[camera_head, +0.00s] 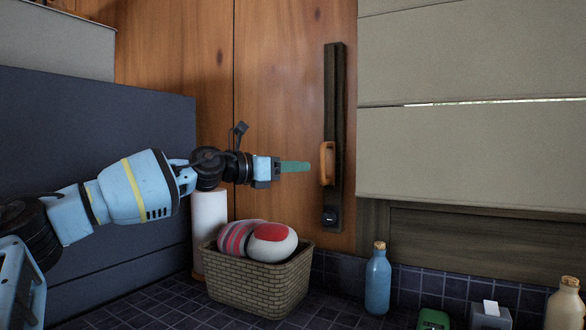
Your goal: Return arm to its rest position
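My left arm (140,190) reaches in from the left, light blue with black joints and a yellow band. My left gripper (283,167) points right, in front of the wooden wall and above the wicker basket. A flat green piece sticks out at its tip. I cannot tell whether this is its fingers seen edge-on or something held. The tip is close to an orange-brown handle (327,163) in the picture, with a small gap between them. My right gripper is not in view.
The wicker basket (262,288) holds rounded striped and red-and-white things. A white paper roll (209,225) stands behind it. A blue bottle (378,282), a green object (433,320), a tissue box (490,317) and a cream bottle (565,304) stand right on the tiled counter.

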